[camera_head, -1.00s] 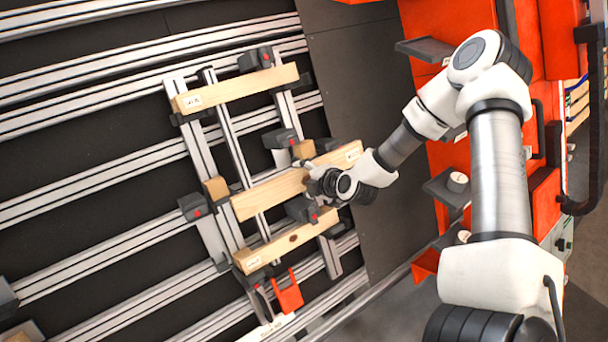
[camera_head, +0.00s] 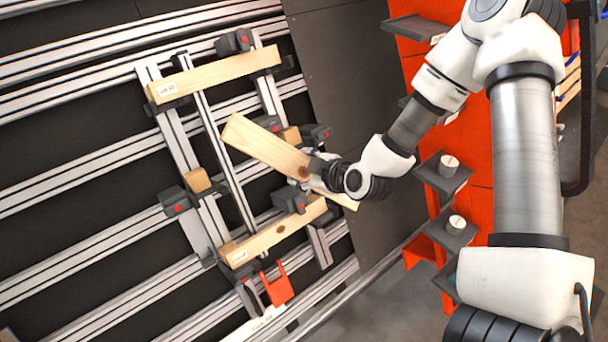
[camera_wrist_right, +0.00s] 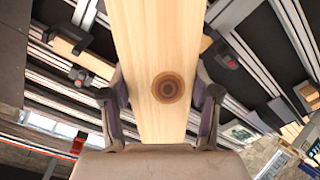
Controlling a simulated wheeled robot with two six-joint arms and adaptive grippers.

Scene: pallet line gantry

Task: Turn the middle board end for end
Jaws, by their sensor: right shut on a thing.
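The middle board (camera_head: 268,151) is a pale wooden plank with a dark knot, held off the rack and tilted down to the right in the head view. My right gripper (camera_head: 318,170) is shut on it near the middle. In the right wrist view the board (camera_wrist_right: 160,50) runs between the two fingers of the right gripper (camera_wrist_right: 160,108), with the knot between the fingertips. The top board (camera_head: 215,74), with a white label at its left end, and the bottom board (camera_head: 275,234) lie across the rack. My left gripper is not in view.
Small wooden blocks (camera_head: 197,180) and dark clamps with red buttons (camera_head: 174,201) sit on the rack's metal rails (camera_head: 172,130). A red bracket (camera_head: 277,287) hangs below the bottom board. Grey shelves (camera_head: 441,172) on a red frame stand right of the rack.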

